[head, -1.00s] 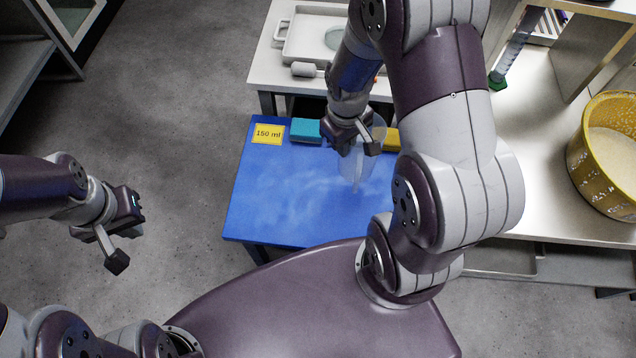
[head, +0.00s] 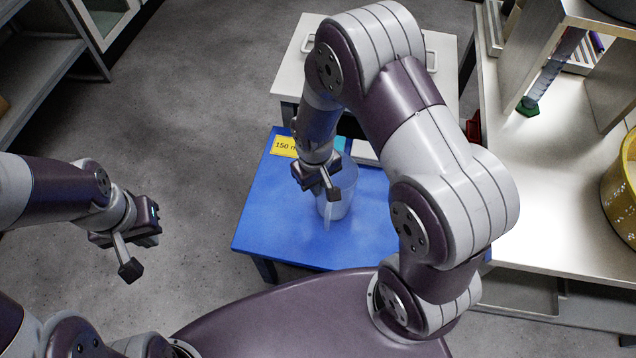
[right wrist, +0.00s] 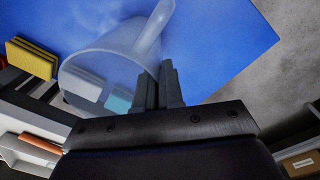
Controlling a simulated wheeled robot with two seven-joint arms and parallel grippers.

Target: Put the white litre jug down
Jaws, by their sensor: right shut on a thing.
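The white litre jug (head: 341,196), a translucent vessel, is over the blue table top in the head view and looks upright. In the right wrist view its wall and open mouth (right wrist: 92,78) fill the middle, with its handle pointing up the picture. My right gripper (head: 326,188) is shut on the jug at its near side; its fingers show in the right wrist view (right wrist: 160,88). I cannot tell whether the jug's base touches the table. My left gripper (head: 130,262) hangs over the floor at the left, holding nothing I can see; its finger gap is unclear.
The blue table (head: 280,235) has bare room left and in front of the jug. A yellow 150 ml card (head: 284,146) lies at its back edge. A bench (head: 560,185) with a yellow tub (head: 622,190) stands right.

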